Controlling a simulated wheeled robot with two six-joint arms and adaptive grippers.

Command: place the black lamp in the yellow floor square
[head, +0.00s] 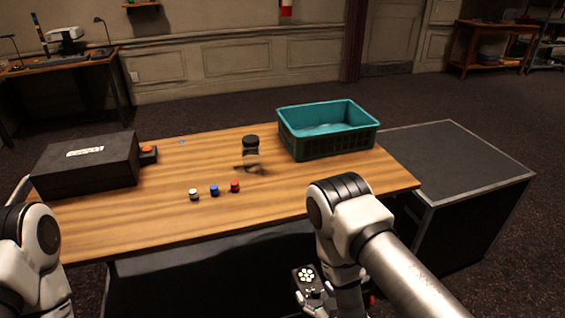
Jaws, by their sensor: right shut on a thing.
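The black lamp (306,275), a small dark panel with several bright white dots, is low in the head view, in front of the wooden table. My right gripper (316,295) is shut on it below the table's front edge; the fingers are small and partly hidden by the lamp and my arm. My left arm comes in at the lower left, but its gripper is out of the picture. No yellow floor square shows in this view.
The wooden table (170,218) carries a black case (85,168), a teal crate (328,128), a dark-lidded jar (251,147) and three small caps (214,190). A black flight case (448,160) stands at the table's right. Dark carpet (210,110) is open behind.

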